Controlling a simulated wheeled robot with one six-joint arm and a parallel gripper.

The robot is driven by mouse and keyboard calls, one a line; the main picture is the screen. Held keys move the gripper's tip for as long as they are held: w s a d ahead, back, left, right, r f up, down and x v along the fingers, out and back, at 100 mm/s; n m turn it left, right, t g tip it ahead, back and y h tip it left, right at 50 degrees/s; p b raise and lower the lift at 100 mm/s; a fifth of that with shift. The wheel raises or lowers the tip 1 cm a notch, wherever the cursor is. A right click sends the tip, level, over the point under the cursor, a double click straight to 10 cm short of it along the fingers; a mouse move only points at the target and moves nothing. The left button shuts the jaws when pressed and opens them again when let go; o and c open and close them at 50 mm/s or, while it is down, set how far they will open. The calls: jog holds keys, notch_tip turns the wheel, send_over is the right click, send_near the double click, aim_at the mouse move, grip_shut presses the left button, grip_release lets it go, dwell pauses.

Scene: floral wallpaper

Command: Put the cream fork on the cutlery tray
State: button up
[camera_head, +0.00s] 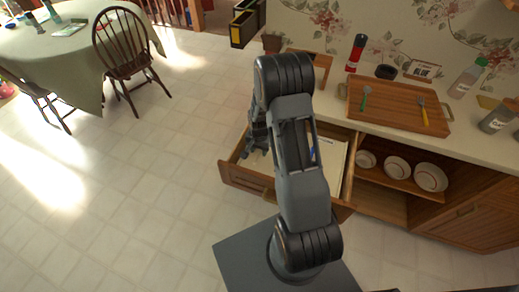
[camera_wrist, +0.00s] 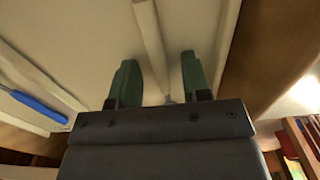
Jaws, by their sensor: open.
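A cream handle (camera_wrist: 151,45) with a greyish end, which looks like the cream fork, lies in the open drawer. In the wrist view it runs between my fingers, and its far end is cut off by the frame. My gripper (camera_wrist: 155,80) is open with its two green fingertips apart, one on each side of the handle. In the head view my gripper (camera_head: 256,141) is over the left part of the drawer, and the fork cannot be made out there. The wooden cutlery tray (camera_head: 393,112) is on the counter, bearing a green-handled utensil (camera_head: 365,97) and a yellow-handled one (camera_head: 423,110).
The drawer (camera_head: 240,180) has pale dividers and a blue-handled utensil (camera_wrist: 38,107). Bowls (camera_head: 397,166) stand on the open shelf to the right. A red-and-black bottle (camera_head: 356,53), a dark bowl (camera_head: 386,72) and clear bottles (camera_head: 467,78) stand around the tray.

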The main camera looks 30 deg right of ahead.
notch_tip(320, 180, up, 12)
jog(key=s+a+r+n+t, duration=0.2)
jog(key=s+a+r+n, duration=0.2)
jog(key=s+r, duration=0.4)
jog(key=s+a+r+n+t, duration=0.2)
jog(key=s+a+r+n, duration=0.3)
jog(key=s+r, duration=0.3)
jog(key=shift+a+n, duration=0.15)
jog(key=shift+n, duration=0.15)
